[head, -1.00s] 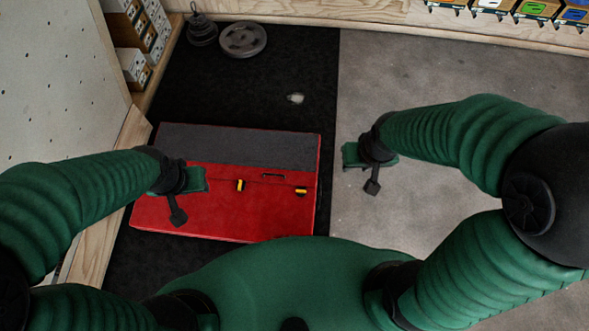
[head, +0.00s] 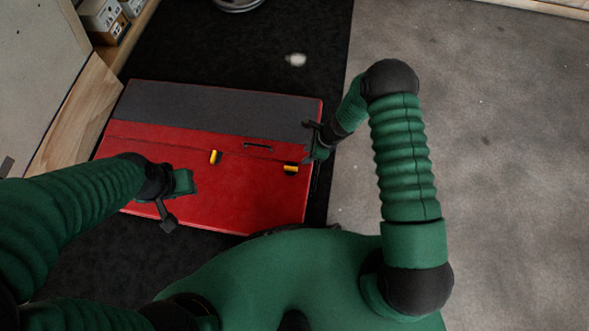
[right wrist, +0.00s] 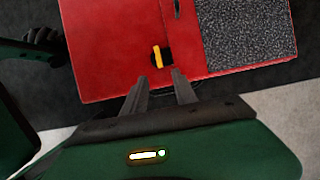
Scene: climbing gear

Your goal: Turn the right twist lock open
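The red case (head: 240,205) with a grey top panel lies flat on a black mat. Its right twist lock (head: 290,169) is black with a yellow bar lying roughly left to right. The left twist lock (head: 215,157) has its yellow bar pointing front to back. My right gripper (head: 309,153) is just right of the right lock, above the case's right edge. In the right wrist view its two fingers (right wrist: 161,80) are apart and empty, with the right lock (right wrist: 158,57) just beyond the tips. My left gripper (head: 182,184) is over the case's left part; its fingers are unclear.
A dark handle (head: 257,146) sits between the locks. A small pale object (head: 295,60) lies on the mat behind the case, and a grey weight plate (head: 238,3) shows at the top. A wooden wall edge (head: 75,115) is at left. The concrete floor at right is clear.

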